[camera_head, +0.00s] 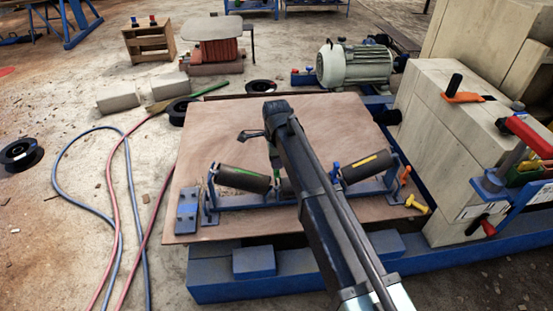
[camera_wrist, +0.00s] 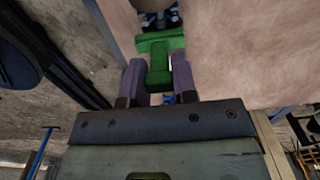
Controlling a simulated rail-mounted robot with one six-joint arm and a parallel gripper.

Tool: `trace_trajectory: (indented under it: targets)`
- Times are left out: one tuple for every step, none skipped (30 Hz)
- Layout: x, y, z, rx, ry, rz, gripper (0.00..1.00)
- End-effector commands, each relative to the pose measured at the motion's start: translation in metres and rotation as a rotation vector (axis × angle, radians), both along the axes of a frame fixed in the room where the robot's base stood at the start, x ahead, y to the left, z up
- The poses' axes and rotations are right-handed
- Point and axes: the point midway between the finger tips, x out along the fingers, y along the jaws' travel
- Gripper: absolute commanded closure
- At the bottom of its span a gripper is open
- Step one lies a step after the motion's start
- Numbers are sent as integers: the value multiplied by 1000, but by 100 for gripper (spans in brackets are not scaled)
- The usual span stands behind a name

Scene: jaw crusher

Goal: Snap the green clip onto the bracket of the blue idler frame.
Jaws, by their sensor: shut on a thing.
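The green clip (camera_wrist: 159,62) is T-shaped and sits between the two fingers of my gripper (camera_wrist: 157,72) in the wrist view. My gripper is shut on its stem, and its wide bar extends past the fingertips. The blue idler frame (camera_head: 240,204) stands on a brown board in the head view. It carries dark rollers, with the left one (camera_head: 244,178) and right one (camera_head: 366,167) tilted. My arm crosses in front of the frame's middle and hides part of it. I cannot tell which part is the bracket, or whether the clip touches the frame.
The board (camera_head: 205,150) has free room behind the frame. A blue block (camera_head: 187,208) lies at the frame's left end. A yellow-handled piece (camera_head: 417,204) lies at the right edge. A pale machine housing (camera_head: 440,150) stands right, and a motor (camera_head: 354,64) behind.

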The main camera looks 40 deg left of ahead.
Motion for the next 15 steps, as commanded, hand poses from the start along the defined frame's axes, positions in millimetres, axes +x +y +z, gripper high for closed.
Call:
trace_trajectory:
  targets:
    - [0,0,-13,0,0,0,100]
    - [0,0,-16,0,0,0,100]
    - [0,0,-20,0,0,0,100]
    - [0,0,-22,0,0,0,100]
    - [0,0,-23,0,0,0,100]
    - [0,0,-25,0,0,0,100]
    - [0,0,-25,0,0,0,100]
    - [0,0,-26,0,0,0,100]
    - [0,0,-25,0,0,0,100]
    - [0,0,-25,0,0,0,100]
    - [0,0,-25,0,0,0,100]
    - [0,0,-24,0,0,0,100]
    - [0,0,-24,0,0,0,100]
    - [0,0,-24,0,0,0,100]
    - [0,0,-24,0,0,0,100]
